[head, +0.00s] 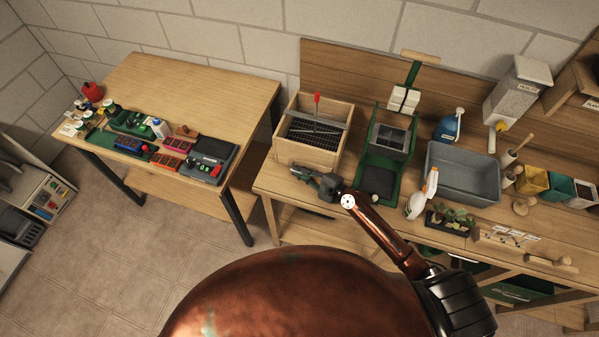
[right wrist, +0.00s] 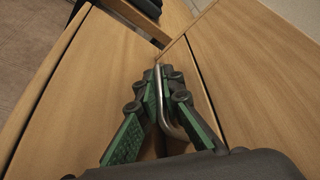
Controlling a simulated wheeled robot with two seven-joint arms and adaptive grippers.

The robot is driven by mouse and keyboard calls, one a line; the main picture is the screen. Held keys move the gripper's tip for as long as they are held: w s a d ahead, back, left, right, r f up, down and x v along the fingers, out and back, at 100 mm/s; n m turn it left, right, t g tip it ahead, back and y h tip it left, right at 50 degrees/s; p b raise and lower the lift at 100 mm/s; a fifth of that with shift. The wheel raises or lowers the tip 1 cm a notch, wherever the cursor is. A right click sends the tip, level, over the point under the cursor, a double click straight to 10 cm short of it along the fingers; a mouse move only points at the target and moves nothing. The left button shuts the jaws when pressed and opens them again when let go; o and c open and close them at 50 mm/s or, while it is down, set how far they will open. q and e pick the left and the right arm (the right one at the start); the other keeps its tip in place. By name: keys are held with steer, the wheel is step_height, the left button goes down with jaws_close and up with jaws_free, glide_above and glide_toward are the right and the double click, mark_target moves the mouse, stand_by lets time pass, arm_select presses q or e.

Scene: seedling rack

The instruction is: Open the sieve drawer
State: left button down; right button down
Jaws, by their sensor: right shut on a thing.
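The wooden sieve box (head: 336,158) stands near the left end of the workbench, with a dark mesh sieve (head: 311,132) inside it. My right gripper (head: 302,173) is low at the front of this box. In the right wrist view my right gripper (right wrist: 165,90) is shut on a bent metal handle (right wrist: 171,122) beside pale wooden panels. I cannot tell how far the drawer is out. My left gripper is not in view.
A red-handled tool (head: 317,101) stands at the sieve box. A separate table (head: 190,83) with several small items is at left.

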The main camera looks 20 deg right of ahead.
steer(key=s+a+p, duration=0.1)
steer(key=s+a, duration=0.1)
steer(key=s, duration=0.1)
steer(key=s+a+p, duration=0.2)
steer(key=s, duration=0.1)
steer(key=s+a+p, duration=0.2)
steer(key=s, duration=0.2)
steer(key=shift+a, duration=0.35)
steer(key=shift+s+a, duration=0.2)
steer(key=shift+s, duration=0.1)
steer(key=c, duration=2.4)
jaws_free()
steer(key=shift+d, duration=0.1)
steer(key=shift+v, duration=5.95)
